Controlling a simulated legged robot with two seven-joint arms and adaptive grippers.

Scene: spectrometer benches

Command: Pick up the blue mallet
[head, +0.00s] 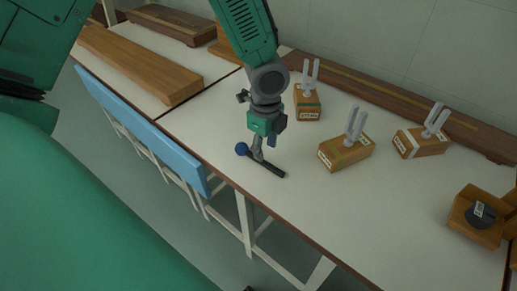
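The blue mallet has a round blue head (241,149) and a dark handle (272,169). It lies on the white bench (330,215) near the front edge, with the handle pointing down to the right. My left gripper (258,156) comes down from above, and its fingertips are at the handle just right of the head. The fingers overlap the handle in this view, and I cannot tell whether they are closed on it. My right gripper is not in view.
Several wooden blocks stand behind and right: two-pronged ones (345,151), (421,143), (308,104) and one with a dark knob (474,224). A long wooden beam (140,62) lies left. A blue panel (140,127) runs along the front edge. The bench front-right is clear.

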